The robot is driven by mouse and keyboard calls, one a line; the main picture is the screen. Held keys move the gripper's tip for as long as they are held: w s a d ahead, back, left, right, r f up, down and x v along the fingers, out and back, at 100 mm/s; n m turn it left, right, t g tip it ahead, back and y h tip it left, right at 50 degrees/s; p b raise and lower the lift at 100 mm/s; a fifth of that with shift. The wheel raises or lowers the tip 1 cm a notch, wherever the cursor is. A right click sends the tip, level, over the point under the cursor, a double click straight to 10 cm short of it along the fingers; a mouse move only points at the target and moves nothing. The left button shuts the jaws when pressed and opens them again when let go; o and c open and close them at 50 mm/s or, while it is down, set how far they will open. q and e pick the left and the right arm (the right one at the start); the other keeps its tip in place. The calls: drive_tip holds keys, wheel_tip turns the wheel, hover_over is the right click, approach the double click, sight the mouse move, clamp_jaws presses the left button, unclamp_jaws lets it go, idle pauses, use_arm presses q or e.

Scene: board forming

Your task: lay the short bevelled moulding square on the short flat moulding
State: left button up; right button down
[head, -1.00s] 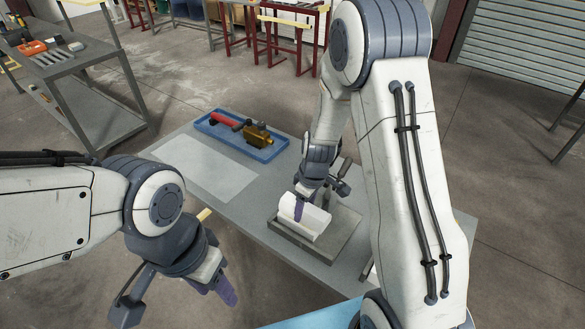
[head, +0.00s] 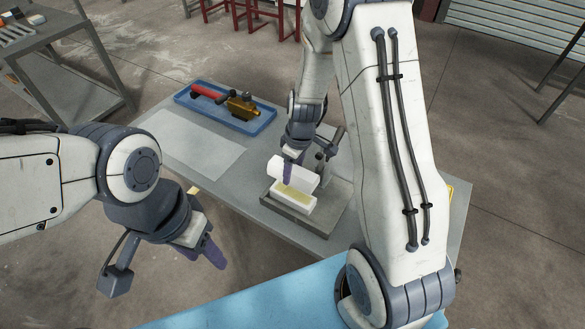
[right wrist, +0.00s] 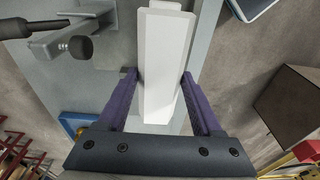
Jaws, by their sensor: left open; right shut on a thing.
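The short bevelled moulding (head: 294,171) is a white bar with sloped edges, held in my right gripper (head: 288,172). In the right wrist view the bevelled moulding (right wrist: 165,50) lies lengthwise between the two purple fingers of the gripper (right wrist: 160,76). The short flat moulding (head: 293,201) is white with a yellowish strip on top. It lies below the held bar, partly hidden by it and a finger. The held bar appears raised and tilted over it; I cannot tell if they touch. My left gripper (head: 203,254) is open and empty, left of the table.
The flat moulding lies on a grey base plate (head: 322,222) on the grey table (head: 225,185). A blue tray (head: 262,124) with a red-handled tool and a brass-coloured tool stands at the back. A pale sheet (head: 190,150) lies flat on the left of the table.

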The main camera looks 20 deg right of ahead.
drive_tip(key=shift+f+b, duration=3.25)
drive_tip(key=shift+f, duration=0.25)
unclamp_jaws()
drive_tip(key=shift+r, duration=0.1)
drive_tip(key=r, duration=0.7)
drive_tip(key=s+r, duration=0.1)
drive_tip(key=r, duration=0.2)
drive_tip(key=shift+d+r, duration=0.15)
drive_tip(key=shift+d, duration=0.2)
